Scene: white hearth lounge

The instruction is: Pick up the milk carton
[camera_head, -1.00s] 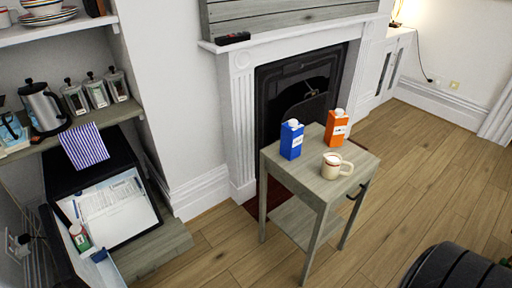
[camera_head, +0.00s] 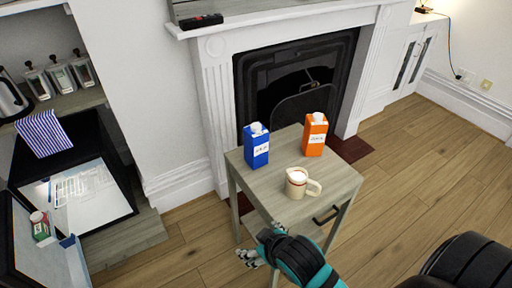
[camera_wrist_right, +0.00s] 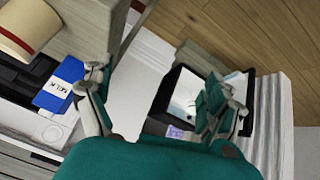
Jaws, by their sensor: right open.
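The milk carton (camera_head: 256,147) is blue with a white cap and stands upright at the back left of the small wooden table (camera_head: 330,186). In the right wrist view the carton (camera_wrist_right: 58,86), labelled MILK, lies left of the fingers, apart from them. My right gripper (camera_head: 262,250) is teal and grey, in front of the table's near side and short of the carton. In the wrist view the right gripper (camera_wrist_right: 160,105) has its fingers spread with nothing between them. My left gripper is not in view.
An orange carton (camera_head: 315,136) stands upright right of the milk. A cream mug (camera_head: 298,183) stands nearer the front edge, between gripper and cartons. A fireplace (camera_head: 300,80) is behind the table. Floor right of the table is clear.

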